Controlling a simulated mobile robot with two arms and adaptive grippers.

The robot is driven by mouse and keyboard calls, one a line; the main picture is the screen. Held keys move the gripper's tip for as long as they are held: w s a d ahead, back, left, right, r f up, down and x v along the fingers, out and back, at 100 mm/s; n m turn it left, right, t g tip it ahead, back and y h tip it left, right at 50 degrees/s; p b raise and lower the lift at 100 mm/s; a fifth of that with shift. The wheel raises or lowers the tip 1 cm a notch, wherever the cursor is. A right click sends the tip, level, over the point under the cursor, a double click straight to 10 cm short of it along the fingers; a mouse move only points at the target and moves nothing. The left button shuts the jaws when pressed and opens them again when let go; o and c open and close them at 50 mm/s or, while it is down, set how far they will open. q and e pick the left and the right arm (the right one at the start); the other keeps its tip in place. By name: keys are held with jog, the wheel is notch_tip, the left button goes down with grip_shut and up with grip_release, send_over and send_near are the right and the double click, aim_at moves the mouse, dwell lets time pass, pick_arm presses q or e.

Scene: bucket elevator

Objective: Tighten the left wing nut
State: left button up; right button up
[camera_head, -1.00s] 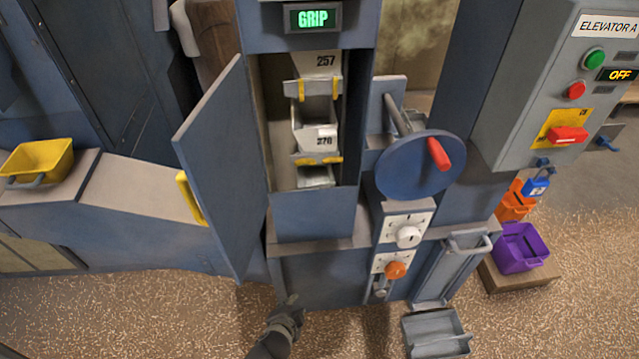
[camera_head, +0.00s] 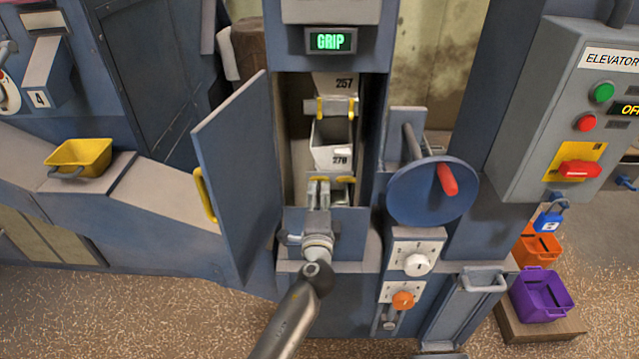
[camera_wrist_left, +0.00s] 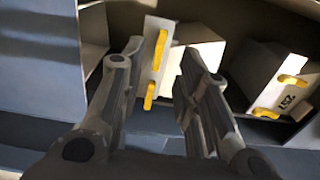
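In the head view, bucket 278 (camera_head: 332,150) hangs in the open casing. Yellow wing nuts show at its lower edge; the right one (camera_head: 345,180) is visible, and my gripper mostly covers the left one. My left gripper (camera_head: 318,183) points up into the opening from below, in front of the left nut. The left wrist view shows its fingers (camera_wrist_left: 163,52) open. Between them are a pale plate and two yellow wing nuts, one upper (camera_wrist_left: 160,50) and one lower (camera_wrist_left: 149,95). I cannot tell whether a finger touches a nut. My right gripper is out of view.
Bucket 257 (camera_head: 334,84) hangs above with its own yellow nuts. The open blue door (camera_head: 238,175) stands left of the opening. A blue handwheel (camera_head: 432,192) with a red handle is on the right. The display (camera_head: 330,41) reads GRIP.

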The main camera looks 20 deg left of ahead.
aim_at(319, 181)
pick_arm(q)
jog(key=shift+x, duration=2.25)
grip_shut()
